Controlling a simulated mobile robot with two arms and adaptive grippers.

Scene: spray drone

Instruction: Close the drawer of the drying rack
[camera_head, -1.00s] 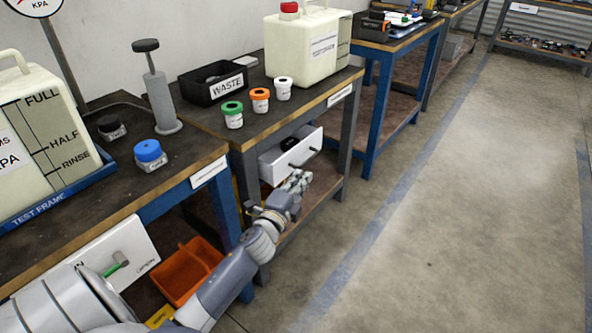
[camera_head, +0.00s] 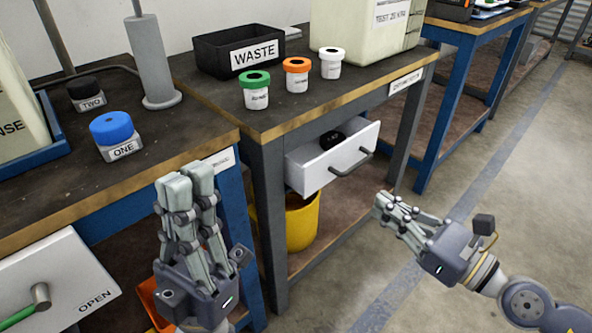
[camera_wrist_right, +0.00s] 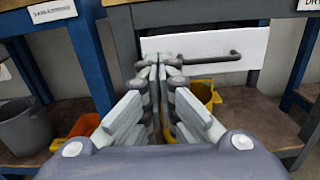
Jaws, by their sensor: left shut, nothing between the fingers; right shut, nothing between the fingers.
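The white drawer (camera_head: 309,171) with a dark bar handle (camera_head: 352,163) is pulled partly out under the dark-topped bench in the head view. A black object (camera_head: 332,139) lies in it. In the right wrist view, the drawer front (camera_wrist_right: 205,50) is ahead, with my right gripper (camera_wrist_right: 158,62) pointing at it. My right gripper (camera_head: 378,203) is shut and empty, in front and right of the drawer, apart from it in the head view. My left gripper (camera_head: 187,180) is shut and empty, near the front edge of the left bench.
On the bench are a WASTE bin (camera_head: 222,53) and green-, orange- and white-lidded jars. Another drawer (camera_head: 60,275) marked OPEN is at lower left. A yellow bucket (camera_head: 302,221) stands on the lower shelf. The floor at right is clear.

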